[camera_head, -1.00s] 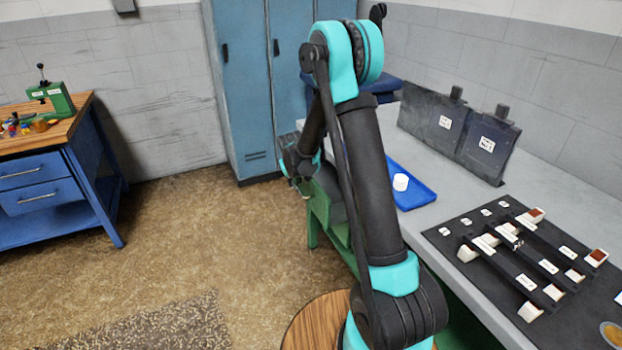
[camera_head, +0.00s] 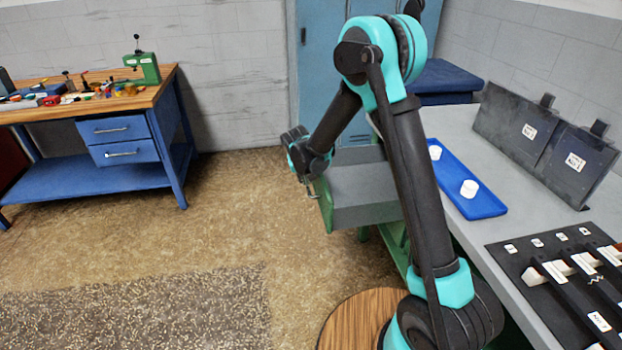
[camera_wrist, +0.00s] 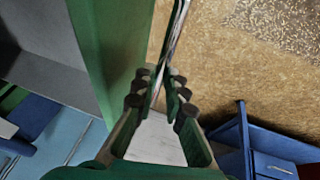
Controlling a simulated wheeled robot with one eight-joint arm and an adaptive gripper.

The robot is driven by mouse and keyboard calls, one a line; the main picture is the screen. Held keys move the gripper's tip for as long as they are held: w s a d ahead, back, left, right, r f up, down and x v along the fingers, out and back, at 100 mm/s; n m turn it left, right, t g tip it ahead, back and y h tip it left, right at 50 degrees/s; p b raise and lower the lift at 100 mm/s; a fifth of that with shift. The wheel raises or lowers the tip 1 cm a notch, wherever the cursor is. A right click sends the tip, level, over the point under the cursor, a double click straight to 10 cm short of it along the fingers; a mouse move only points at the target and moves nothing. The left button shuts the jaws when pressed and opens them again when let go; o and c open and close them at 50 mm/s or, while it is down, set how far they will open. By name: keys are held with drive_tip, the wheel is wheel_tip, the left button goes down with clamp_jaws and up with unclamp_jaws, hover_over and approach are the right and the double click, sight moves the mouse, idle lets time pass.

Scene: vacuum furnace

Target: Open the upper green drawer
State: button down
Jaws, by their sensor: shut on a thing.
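The upper green drawer (camera_head: 328,208) stands pulled out to the left from the green bench in the head view, its grey tray (camera_head: 365,196) exposed and looking empty. In the wrist view its green front (camera_wrist: 112,40) runs along the left, with the grey inside (camera_wrist: 45,80) beyond it. My gripper (camera_head: 308,184) is at the outer side of the drawer front. In the wrist view its fingers (camera_wrist: 157,92) are shut on the thin metal handle (camera_wrist: 177,35). The arm hides part of the bench and the drawer's far end.
The grey bench top (camera_head: 465,135) carries a blue tray (camera_head: 483,207) with white pieces, dark panels (camera_head: 522,128) and a black rack mat (camera_head: 520,265). A blue workbench (camera_head: 115,175) stands at the left and a blue locker (camera_head: 318,60) behind. The floor left of the drawer is clear.

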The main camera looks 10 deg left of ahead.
drive_tip(key=c, duration=1.6)
unclamp_jaws()
drive_tip(key=shift+o, duration=0.2)
drive_tip(key=v, duration=1.2)
drive_tip(key=shift+d, duration=0.1)
